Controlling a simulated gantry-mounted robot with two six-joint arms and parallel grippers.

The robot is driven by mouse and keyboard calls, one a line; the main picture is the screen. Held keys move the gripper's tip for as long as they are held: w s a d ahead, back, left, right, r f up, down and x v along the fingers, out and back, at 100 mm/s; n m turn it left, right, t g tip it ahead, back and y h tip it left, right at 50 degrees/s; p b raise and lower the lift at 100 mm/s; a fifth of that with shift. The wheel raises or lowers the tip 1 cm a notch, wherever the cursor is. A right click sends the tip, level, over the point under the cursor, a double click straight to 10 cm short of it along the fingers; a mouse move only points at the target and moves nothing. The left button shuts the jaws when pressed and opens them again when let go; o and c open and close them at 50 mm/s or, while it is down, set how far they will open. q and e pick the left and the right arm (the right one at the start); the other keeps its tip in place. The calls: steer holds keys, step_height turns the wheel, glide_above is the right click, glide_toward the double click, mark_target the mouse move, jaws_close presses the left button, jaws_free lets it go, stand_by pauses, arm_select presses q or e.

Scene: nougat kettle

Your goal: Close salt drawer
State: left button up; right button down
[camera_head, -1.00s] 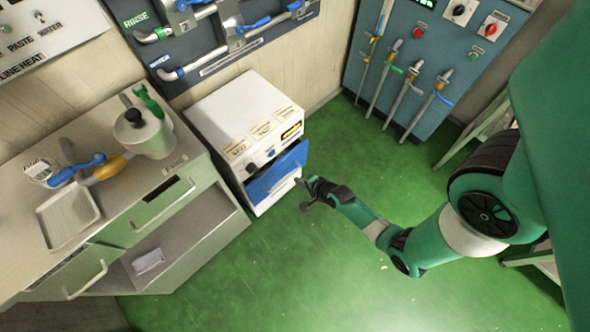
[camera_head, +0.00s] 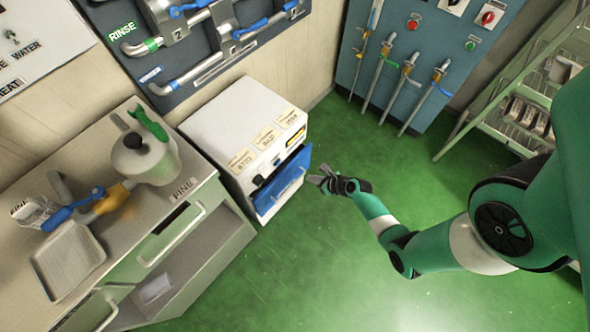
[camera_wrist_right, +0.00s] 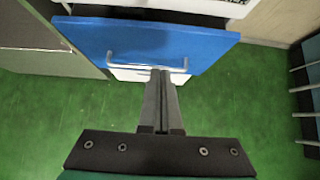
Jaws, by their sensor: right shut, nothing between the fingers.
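The drawer with a blue front (camera_head: 283,184) is in the white cabinet (camera_head: 246,120) and stands partly pulled out. In the right wrist view the blue drawer front (camera_wrist_right: 130,42) fills the top middle, with a pale bar handle (camera_wrist_right: 148,57) on it. My right gripper (camera_head: 318,180) is shut and empty, just in front of the drawer. In the wrist view its fingertips (camera_wrist_right: 160,72) overlap the handle; I cannot tell whether they touch it. My left gripper is not in view.
A counter (camera_head: 120,230) with a metal pot (camera_head: 145,155) and a tray (camera_head: 68,262) stands left of the cabinet. A blue tool panel (camera_head: 400,60) and a wire shelf rack (camera_head: 520,100) are behind. The green floor (camera_head: 300,270) is clear.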

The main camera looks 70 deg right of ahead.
mark_target(290, 170)
steer(key=b+x, duration=0.1)
steer(key=x, duration=0.2)
steer(key=r+b+x, duration=0.1)
steer(key=b+x, duration=0.1)
steer(key=x, duration=0.1)
steer(key=w+b+x, duration=0.1)
steer(key=b+x, duration=0.1)
steer(key=x, duration=0.1)
steer(key=shift+w+d+r, duration=0.1)
steer(key=shift+w+d, duration=0.05)
steer(key=shift+d, duration=0.15)
arm_select(q)
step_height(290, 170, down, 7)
steer(key=shift+b, duration=0.35)
arm_select(e)
steer(key=shift+w+d+r, duration=0.1)
steer(key=shift+w+d, duration=0.05)
steer(key=shift+w, duration=0.2)
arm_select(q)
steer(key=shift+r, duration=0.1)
